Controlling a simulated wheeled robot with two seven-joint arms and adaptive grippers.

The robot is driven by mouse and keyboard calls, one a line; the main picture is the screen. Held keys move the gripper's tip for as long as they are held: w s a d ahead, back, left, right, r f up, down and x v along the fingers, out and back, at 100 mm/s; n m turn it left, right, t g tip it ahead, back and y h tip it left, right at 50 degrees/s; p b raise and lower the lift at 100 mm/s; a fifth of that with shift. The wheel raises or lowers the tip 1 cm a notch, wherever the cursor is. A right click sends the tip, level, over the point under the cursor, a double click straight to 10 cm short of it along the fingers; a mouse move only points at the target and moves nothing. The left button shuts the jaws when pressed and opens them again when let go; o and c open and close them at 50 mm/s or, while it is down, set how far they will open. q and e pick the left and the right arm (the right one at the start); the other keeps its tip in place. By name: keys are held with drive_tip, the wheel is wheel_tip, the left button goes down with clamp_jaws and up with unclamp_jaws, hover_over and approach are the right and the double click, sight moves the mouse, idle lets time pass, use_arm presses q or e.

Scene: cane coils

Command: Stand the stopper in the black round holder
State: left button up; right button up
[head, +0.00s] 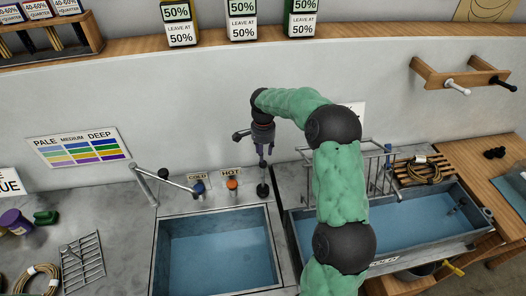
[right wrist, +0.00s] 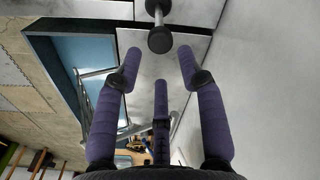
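A stopper (head: 263,174) with a thin metal rod stands about upright behind the left sink. Its lower end meets a small black round piece (head: 263,190), which looks like the holder. In the right wrist view the stopper (right wrist: 160,40) shows its dark round knob towards me, with the rod running away to a second dark end at the top edge. My right gripper (head: 262,148) is above it, pointing down. In the right wrist view its purple fingers (right wrist: 160,62) are spread, with the knob just beyond their tips. I cannot tell whether any finger touches it. My left gripper is out of view.
The left sink (head: 215,250) holds blue water, with a tap (head: 165,175) and cold and hot knobs behind it. A wire rack (head: 365,165) and a second water trough (head: 410,230) are at right. The counter at far left holds a grid rack (head: 82,262) and cane coil (head: 38,280).

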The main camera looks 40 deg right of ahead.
drive_tip(key=shift+r, duration=0.2)
drive_tip(key=c, duration=0.4)
wheel_tip(320, 180, up, 5)
drive_tip(key=p, duration=0.5)
drive_tip(key=shift+f, duration=0.15)
clamp_jaws()
drive_tip(key=n+p, duration=0.2)
drive_tip(key=n, duration=0.3)
drive_tip(key=f+n+p, duration=0.1)
drive_tip(key=n+p, duration=0.1)
drive_tip(key=n, duration=0.3)
drive_tip(key=n+p, duration=0.3)
drive_tip(key=n, duration=0.3)
drive_tip(key=shift+w+d+f, duration=0.1)
drive_tip(key=shift+w+f, duration=0.05)
drive_tip(key=shift+f, duration=0.2)
drive_tip(key=n+p, duration=0.1)
drive_tip(key=n, duration=0.1)
drive_tip(key=n+p, duration=0.1)
drive_tip(key=n, duration=0.2)
drive_tip(key=shift+f, duration=0.35)
drive_tip(key=shift+f+b, duration=1.35)
drive_tip(key=shift+f, duration=1.7)
